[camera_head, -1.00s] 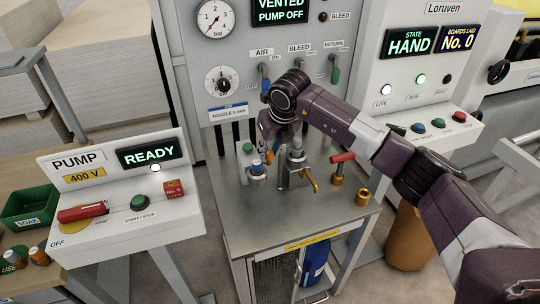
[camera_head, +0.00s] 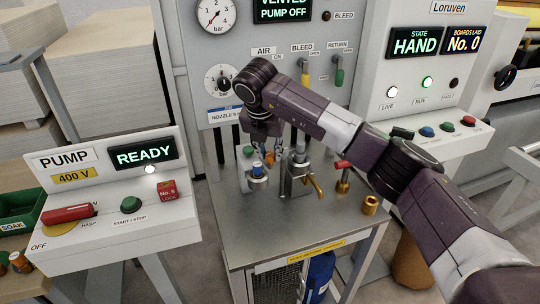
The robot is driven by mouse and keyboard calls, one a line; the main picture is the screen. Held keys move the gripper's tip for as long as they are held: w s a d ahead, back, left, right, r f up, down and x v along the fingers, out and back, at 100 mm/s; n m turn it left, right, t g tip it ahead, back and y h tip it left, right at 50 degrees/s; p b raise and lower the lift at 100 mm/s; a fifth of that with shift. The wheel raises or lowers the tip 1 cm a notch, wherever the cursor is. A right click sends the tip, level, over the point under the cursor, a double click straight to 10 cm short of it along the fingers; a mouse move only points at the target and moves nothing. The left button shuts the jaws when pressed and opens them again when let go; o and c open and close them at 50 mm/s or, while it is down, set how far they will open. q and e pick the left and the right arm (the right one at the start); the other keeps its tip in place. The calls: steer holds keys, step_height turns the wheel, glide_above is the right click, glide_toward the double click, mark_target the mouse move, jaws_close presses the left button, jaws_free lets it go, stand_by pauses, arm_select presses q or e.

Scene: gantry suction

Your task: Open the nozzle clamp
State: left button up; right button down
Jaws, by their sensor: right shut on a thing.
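The nozzle clamp (camera_head: 299,170) stands on the grey metal bench (camera_head: 285,225), a metal post with a bent orange-yellow lever (camera_head: 315,187) pointing right and toward me. My right gripper (camera_head: 270,158) hangs down just left of it, closed around a small orange piece. The fingers are small and partly hidden, so I cannot tell whether this piece belongs to the clamp. My left gripper is not in view.
The bench front is clear.

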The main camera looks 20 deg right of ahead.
steer(key=shift+r, duration=0.15)
stand_by(0.3)
steer(key=c, duration=1.9)
jaws_free()
steer(key=shift+c, duration=0.2)
steer(key=v, duration=1.2)
